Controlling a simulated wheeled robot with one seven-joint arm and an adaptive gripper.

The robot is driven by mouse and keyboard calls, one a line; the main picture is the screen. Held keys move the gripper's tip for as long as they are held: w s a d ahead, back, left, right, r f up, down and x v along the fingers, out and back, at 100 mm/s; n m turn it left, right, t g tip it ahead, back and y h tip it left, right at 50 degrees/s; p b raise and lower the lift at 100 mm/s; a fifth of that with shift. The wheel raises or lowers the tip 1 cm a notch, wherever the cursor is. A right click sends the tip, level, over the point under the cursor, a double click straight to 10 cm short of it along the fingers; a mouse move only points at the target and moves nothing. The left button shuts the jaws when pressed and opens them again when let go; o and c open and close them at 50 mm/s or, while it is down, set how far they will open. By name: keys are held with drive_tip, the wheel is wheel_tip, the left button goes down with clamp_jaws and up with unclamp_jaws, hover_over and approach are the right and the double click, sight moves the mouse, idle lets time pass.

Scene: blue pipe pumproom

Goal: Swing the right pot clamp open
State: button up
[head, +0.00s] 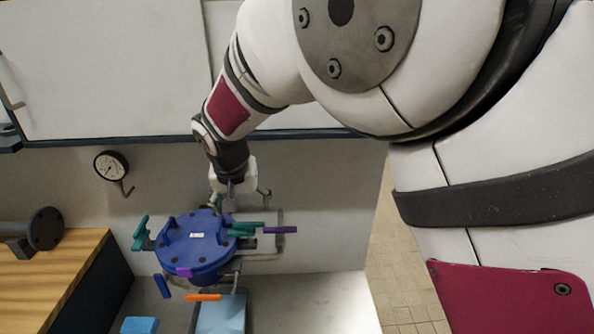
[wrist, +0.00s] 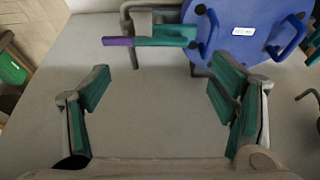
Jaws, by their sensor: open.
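The blue pot (head: 196,258) has a bolted round lid with a white label and stands on the bench; its lid is at the top right of the wrist view (wrist: 238,38). The right pot clamp (head: 250,226) is a green bar on the pot's right side, with a purple handle (head: 280,230) pointing outward. In the wrist view the clamp (wrist: 162,38) and purple handle (wrist: 118,41) lie beyond the fingertips. My gripper (head: 231,204) is behind the pot's right rear. Its jaws (wrist: 160,80) are spread, with only bare bench between them, apart from the clamp.
A green left clamp (head: 141,232) sits on the pot's other side. A blue handle (head: 162,287) and an orange handle (head: 203,297) stick out in front. A gauge (head: 111,166) is on the wall. The bench right of the pot (head: 310,300) is clear.

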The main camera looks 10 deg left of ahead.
sight(248, 223)
drive_tip(key=p+x, duration=0.1)
drive_tip(key=x, duration=0.8)
drive_tip(key=shift+f, duration=0.15)
drive_tip(key=c, duration=0.9)
